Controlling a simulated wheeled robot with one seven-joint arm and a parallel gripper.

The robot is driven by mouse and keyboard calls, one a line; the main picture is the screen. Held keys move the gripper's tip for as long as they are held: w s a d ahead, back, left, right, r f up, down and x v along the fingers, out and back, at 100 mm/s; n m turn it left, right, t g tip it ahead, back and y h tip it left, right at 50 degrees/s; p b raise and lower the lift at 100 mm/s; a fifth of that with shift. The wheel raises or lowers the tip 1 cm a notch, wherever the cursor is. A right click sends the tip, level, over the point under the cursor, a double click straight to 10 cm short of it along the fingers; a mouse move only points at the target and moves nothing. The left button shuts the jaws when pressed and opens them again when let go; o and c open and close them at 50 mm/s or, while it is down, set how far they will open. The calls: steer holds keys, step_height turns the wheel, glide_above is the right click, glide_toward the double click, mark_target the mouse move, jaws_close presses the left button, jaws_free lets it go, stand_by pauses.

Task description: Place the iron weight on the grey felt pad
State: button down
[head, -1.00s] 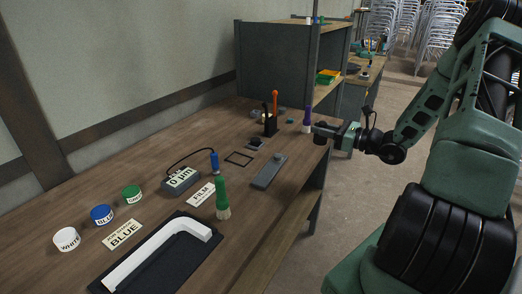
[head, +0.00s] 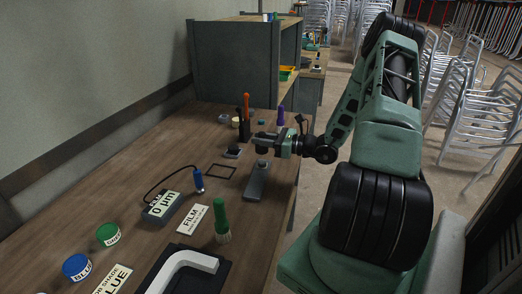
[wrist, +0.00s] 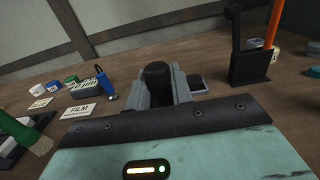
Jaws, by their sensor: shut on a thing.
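My gripper (head: 262,142) is shut on a dark rounded piece, apparently the iron weight (wrist: 157,84), seen upright between the jaws in the wrist view. In the head view the jaws largely hide it. My gripper is above the right part of the workbench, and I cannot tell the gap below. A small grey square (wrist: 198,90), which may be the grey felt pad, lies just right of the jaws in the wrist view, with a dark block on it. In the head view the pad (head: 232,156) is left of the gripper.
A grey bar with a knob (head: 256,183) lies nearer than the gripper. A black square outline (head: 220,170) marks the bench. A dark holder with an orange-handled tool (wrist: 252,68) stands close on the right in the wrist view. The film gauge (head: 162,205) and green brush (head: 221,220) are nearer.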

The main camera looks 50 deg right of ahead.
mark_target(262, 149)
steer(key=shift+f, duration=2.05)
steer(key=c, duration=1.2)
jaws_free()
steer(key=shift+f, duration=0.15)
steer(key=shift+c, duration=0.2)
steer(key=shift+r, duration=0.25)
steer(key=b+v, duration=0.2)
steer(key=v, duration=1)
steer(key=shift+s+d+f, duration=0.1)
steer(key=shift+f, duration=0.1)
